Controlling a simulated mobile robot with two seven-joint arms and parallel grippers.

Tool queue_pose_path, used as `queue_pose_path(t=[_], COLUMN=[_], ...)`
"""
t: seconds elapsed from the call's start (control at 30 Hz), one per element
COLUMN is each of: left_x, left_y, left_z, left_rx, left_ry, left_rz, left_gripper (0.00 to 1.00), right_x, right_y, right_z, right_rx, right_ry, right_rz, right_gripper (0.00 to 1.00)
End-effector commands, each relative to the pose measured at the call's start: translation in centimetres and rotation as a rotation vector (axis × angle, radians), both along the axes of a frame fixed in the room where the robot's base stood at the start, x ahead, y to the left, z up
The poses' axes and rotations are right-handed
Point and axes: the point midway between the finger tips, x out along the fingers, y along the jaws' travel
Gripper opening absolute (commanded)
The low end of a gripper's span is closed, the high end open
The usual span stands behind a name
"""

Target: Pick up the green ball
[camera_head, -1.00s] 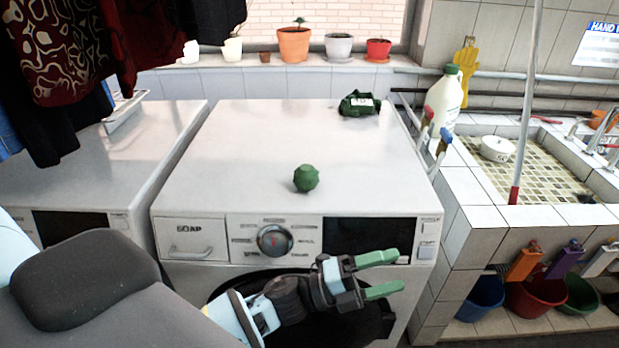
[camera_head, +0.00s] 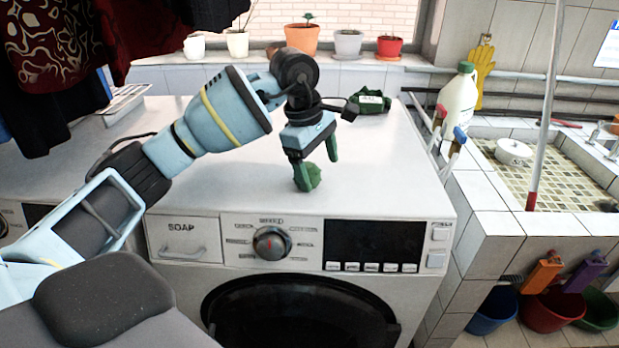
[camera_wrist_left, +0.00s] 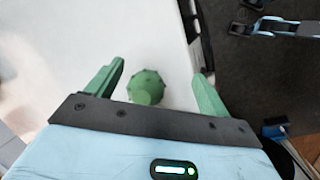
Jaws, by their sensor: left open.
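The green ball (camera_head: 309,178) is dark green and knobbly. It rests on the white top of the washing machine (camera_head: 385,187), near the front edge. My left gripper (camera_head: 317,170) is above the machine top, pointing down, with its green fingers close to the ball. In the left wrist view the ball (camera_wrist_left: 146,87) lies between the two open fingers (camera_wrist_left: 158,82), nearer the left one, with gaps on both sides. In the head view one finger partly overlaps the ball.
A dark green packet (camera_head: 370,101) lies at the back right of the machine top. A white bottle (camera_head: 457,102) stands to the right, beside a tiled sink (camera_head: 555,178). Potted plants (camera_head: 302,38) line the back ledge. The machine top right of the ball is clear.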

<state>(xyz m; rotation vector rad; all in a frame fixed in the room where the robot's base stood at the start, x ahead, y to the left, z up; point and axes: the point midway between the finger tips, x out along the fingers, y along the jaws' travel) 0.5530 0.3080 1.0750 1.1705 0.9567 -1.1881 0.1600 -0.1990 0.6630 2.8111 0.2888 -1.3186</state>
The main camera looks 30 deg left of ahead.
Motion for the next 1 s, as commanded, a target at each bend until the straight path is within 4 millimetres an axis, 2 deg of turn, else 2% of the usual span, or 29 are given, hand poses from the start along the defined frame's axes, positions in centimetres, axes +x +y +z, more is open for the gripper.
queue_pose_path(t=[0.03,0.13,0.23,0.37,0.47,0.7,0.87,1.0], left_x=[0.2,0.3,0.2,0.2,0.3,0.7,0.8,1.0], left_y=[1.5,3.5,4.5,4.8,4.8,4.7,4.6,4.5], left_z=[0.9,2.3,3.1,3.3,3.0,0.9,0.6,-0.7], left_rx=[0.054,0.127,0.164,0.174,0.172,0.170,0.169,0.169], left_ry=[-0.011,-0.020,-0.024,-0.024,-0.024,-0.024,-0.026,-0.023], left_rz=[0.010,0.025,0.033,0.036,0.036,0.036,0.035,0.035], left_gripper=[0.80,0.80,0.80,0.80,0.80,0.80,0.80,0.80], right_x=[-0.1,-0.1,0.0,0.0,0.0,-0.1,-0.2,-0.1], right_y=[0.0,0.1,0.1,0.1,0.1,0.1,0.1,0.0], right_z=[-0.2,-0.2,-0.1,-0.1,-0.1,-0.2,-0.3,-0.1], right_rx=[0.001,0.001,0.002,0.002,0.002,0.002,0.001,0.000], right_ry=[0.003,0.002,0.000,-0.001,-0.001,0.002,0.007,0.003], right_rz=[0.000,0.000,0.001,0.000,0.000,0.001,0.001,0.002], right_gripper=[0.36,0.36,0.36,0.36,0.36,0.36,0.36,0.36])
